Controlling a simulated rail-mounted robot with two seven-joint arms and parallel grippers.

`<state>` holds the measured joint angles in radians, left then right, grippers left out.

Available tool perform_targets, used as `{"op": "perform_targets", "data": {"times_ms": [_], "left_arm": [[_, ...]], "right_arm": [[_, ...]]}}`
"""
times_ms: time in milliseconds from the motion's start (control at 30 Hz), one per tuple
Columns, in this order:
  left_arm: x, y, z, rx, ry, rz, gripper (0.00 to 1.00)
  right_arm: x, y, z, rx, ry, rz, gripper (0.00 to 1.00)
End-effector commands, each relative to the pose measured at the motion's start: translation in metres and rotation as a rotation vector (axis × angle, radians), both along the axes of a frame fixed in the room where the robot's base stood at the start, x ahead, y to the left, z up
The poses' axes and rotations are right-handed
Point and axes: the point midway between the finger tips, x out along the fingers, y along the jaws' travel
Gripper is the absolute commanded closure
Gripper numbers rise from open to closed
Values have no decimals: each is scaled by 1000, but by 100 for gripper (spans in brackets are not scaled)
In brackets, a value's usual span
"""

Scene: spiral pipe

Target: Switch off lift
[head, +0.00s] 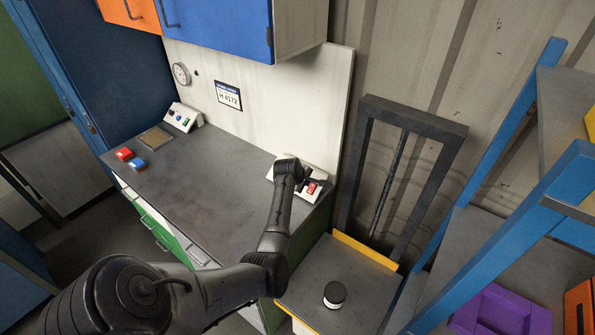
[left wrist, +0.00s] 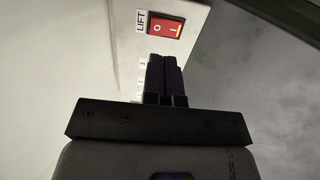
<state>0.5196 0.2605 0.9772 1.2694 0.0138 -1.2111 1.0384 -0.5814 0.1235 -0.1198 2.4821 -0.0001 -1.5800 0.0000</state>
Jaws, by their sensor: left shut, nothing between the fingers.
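The lift control box (head: 318,192) stands at the right end of the grey worktop and carries a red rocker switch (head: 313,187). In the left wrist view the red switch (left wrist: 165,26) has O and I marks, with a "LIFT" label (left wrist: 141,22) beside it. My left gripper (head: 306,174) is at the box, next to the switch. In the left wrist view its closed fingers (left wrist: 165,60) point toward the switch, just below it in the picture; I cannot tell whether they touch the box. The lift (head: 352,285), a platform with a yellow edge, stands right of the worktop. My right gripper is not in view.
A black-and-white round object (head: 334,295) sits on the lift platform. A blue-framed shelf (head: 490,190) stands at right. The worktop's middle is clear.

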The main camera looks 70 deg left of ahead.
Motion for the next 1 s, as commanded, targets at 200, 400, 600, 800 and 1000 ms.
{"op": "perform_targets", "data": {"times_ms": [200, 400, 600, 800, 1000], "left_arm": [[-18, -10, 32, 4, -4, 1, 100], [-29, -16, 49, 3, -3, 1, 100], [-33, -19, 57, 3, -3, 1, 100], [-34, -19, 58, 2, -3, 0, 100], [-34, -19, 57, 2, -1, 1, 100]], "right_arm": [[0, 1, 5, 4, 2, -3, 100], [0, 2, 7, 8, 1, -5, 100], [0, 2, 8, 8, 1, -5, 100], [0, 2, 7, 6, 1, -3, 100], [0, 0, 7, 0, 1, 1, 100]]}}
